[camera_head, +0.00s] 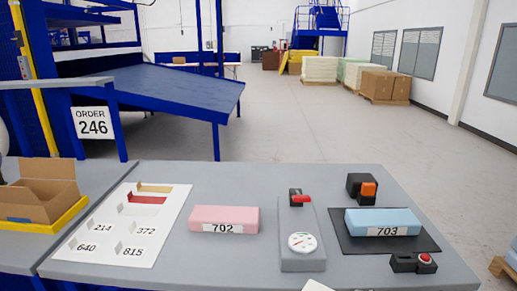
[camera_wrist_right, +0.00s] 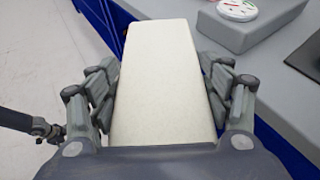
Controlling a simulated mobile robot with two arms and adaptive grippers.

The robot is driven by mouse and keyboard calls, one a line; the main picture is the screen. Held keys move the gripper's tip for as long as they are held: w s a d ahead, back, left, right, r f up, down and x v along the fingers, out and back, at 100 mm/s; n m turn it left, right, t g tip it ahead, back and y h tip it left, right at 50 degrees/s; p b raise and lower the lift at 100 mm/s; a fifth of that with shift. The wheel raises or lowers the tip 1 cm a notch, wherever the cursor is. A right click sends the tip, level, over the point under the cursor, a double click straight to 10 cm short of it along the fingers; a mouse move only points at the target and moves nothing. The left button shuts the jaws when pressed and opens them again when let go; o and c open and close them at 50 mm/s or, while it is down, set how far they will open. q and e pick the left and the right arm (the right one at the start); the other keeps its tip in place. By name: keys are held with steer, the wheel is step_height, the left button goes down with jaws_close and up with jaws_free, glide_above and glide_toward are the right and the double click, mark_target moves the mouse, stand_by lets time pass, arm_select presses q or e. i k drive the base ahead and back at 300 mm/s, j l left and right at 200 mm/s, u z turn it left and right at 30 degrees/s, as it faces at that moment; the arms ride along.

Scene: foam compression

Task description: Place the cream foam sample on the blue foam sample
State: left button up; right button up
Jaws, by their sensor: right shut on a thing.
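The cream foam sample (camera_wrist_right: 160,85) fills the middle of the right wrist view, held lengthwise between the fingers of my right gripper (camera_wrist_right: 160,95). The gripper is shut on it, in front of the table's edge. In the head view only a small pale corner (camera_head: 316,286), likely this sample, shows at the bottom edge. The blue foam sample (camera_head: 383,220), labelled 703, lies flat on a black mat (camera_head: 350,244) at the right of the table. Its top is bare. My left gripper is not in view.
A pink foam block (camera_head: 224,215) labelled 702 lies mid-table. A grey gauge device (camera_head: 302,261) with a red lever stands between it and the mat. A black and orange device (camera_head: 362,187) is behind the blue sample, and a red-button box (camera_head: 413,263) in front. A cardboard box (camera_head: 42,188) is left.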

mark_target(383, 215)
steer(key=i+j, duration=0.2)
steer(key=j, duration=0.15)
steer(key=i+j, duration=0.15)
steer(key=j, duration=0.25)
steer(key=i+j, duration=0.2)
steer(key=j, duration=0.15)
steer(key=i+j, duration=0.15)
steer(key=j, duration=0.2)
steer(key=i+j, duration=0.25)
steer(key=i, duration=0.15)
